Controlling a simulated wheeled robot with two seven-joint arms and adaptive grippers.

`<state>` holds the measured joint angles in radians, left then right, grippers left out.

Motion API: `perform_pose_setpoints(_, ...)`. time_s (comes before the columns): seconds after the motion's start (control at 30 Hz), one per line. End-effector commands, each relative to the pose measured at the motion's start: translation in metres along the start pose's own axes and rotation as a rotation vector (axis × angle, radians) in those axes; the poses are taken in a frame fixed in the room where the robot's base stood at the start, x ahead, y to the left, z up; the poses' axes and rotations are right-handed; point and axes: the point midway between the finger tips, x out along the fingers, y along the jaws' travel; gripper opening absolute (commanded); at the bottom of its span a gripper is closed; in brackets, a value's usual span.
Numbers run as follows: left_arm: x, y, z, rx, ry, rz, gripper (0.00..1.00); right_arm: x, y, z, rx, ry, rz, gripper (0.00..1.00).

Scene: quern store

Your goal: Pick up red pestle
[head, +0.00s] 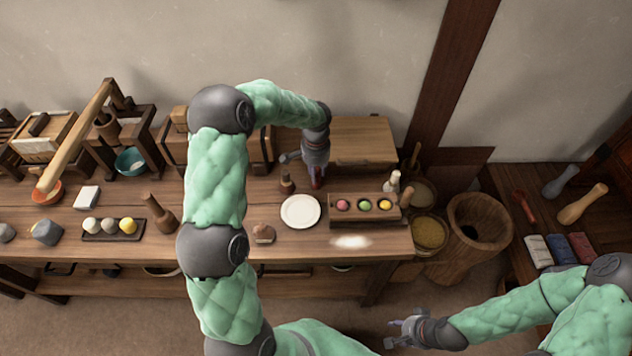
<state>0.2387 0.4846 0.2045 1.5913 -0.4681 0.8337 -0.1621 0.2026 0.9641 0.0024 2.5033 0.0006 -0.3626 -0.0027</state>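A red pestle (524,206) lies on the dark wooden bench at the right, left of a grey pestle (561,181) and a pale wooden pestle (583,203). My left gripper (301,170) is over the back of the long table, far left of the red pestle. Its fingers look spread. A dark red part shows at its lower fingertip; I cannot tell whether it belongs to the finger. My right gripper (391,333) is low in front of the table, left of and nearer than the red pestle. Its fingers are apart and it looks empty.
A large wooden mortar (480,222) and a grain basket (429,232) stand between the long table (345,243) and the bench. Folded cloths (555,249) lie in front of the pestles. A white plate (300,210) and a tray of coloured balls (364,218) are near my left gripper.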

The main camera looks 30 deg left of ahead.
Motion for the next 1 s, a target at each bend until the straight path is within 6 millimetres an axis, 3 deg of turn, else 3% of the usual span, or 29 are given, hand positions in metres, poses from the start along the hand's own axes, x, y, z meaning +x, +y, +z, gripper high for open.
perform_pose_setpoints(0.23,0.001,-0.001,-0.001,-0.001,0.002,-0.001,0.29,0.000,0.000,0.000,0.000,0.000,0.000,0.40)
perform_pose_setpoints(0.33,0.001,-0.001,-0.001,-0.001,0.002,-0.001,0.01,0.000,0.000,0.000,0.000,0.000,0.000,0.40)
perform_pose_setpoints(0.77,-0.001,-0.001,-0.001,-0.001,0.002,-0.001,0.00,0.000,0.000,0.000,0.000,0.000,0.000,0.40)
perform_pose_setpoints(1.0,-0.019,-0.001,-0.001,-0.002,0.004,-0.001,0.00,-0.008,-0.003,0.000,0.000,0.000,0.000,0.40)
